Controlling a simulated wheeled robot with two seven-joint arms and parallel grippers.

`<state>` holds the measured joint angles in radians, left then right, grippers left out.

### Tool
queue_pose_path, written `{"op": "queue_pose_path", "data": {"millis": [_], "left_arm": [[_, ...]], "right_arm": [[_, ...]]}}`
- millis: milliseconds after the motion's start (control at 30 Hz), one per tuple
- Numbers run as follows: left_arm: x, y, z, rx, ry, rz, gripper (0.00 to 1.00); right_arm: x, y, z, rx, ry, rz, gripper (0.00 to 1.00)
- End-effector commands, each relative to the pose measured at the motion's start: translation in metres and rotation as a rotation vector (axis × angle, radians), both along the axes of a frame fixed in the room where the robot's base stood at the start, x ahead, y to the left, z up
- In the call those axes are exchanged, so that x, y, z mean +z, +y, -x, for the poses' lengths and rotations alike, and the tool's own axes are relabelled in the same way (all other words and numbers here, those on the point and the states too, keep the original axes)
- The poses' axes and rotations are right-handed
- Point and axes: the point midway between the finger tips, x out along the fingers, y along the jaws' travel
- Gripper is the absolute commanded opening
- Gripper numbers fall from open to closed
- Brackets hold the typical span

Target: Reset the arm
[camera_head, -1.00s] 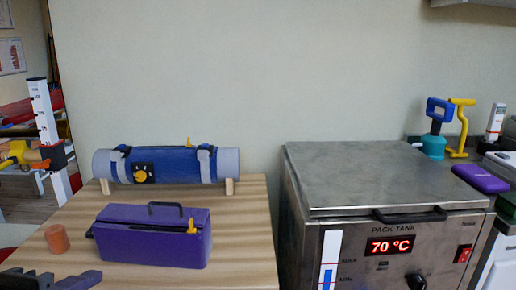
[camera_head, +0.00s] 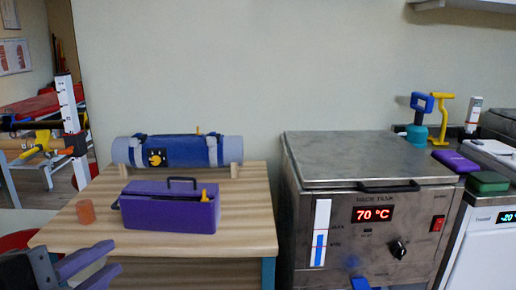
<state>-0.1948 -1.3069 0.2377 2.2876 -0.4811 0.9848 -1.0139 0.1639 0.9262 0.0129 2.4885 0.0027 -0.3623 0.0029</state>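My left gripper (camera_head: 112,257) shows at the bottom left, in front of the wooden table's left front corner. Its two dark purple-grey fingers are apart with nothing visible between them. The rest of my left arm is mostly cut off by the frame edge. My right gripper is out of view.
A wooden table (camera_head: 240,240) holds a purple box (camera_head: 165,213) with a black handle, an orange cylinder (camera_head: 85,211) and a blue-grey roll (camera_head: 180,151) on supports. A steel pack tank (camera_head: 340,160) reading 70 °C stands right, its lid shut.

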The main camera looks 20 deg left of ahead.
Motion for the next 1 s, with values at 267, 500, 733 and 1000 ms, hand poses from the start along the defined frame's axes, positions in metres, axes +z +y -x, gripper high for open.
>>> {"op": "queue_pose_path", "data": {"millis": [267, 500, 733, 1000], "left_arm": [[0.022, -0.043, -0.058, -0.094, -0.126, 0.321, 0.18], [-0.007, -0.086, -0.139, -0.144, -0.059, 0.632, 0.18], [-0.114, -0.128, -0.235, -0.061, 0.142, 1.017, 0.18], [-0.314, -0.154, -0.280, 0.244, 0.419, 1.348, 0.18]], "right_arm": [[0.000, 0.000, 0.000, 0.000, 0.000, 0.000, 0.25], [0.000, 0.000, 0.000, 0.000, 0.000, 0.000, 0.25], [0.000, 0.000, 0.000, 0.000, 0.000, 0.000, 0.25], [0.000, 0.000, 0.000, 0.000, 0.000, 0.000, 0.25]]}}
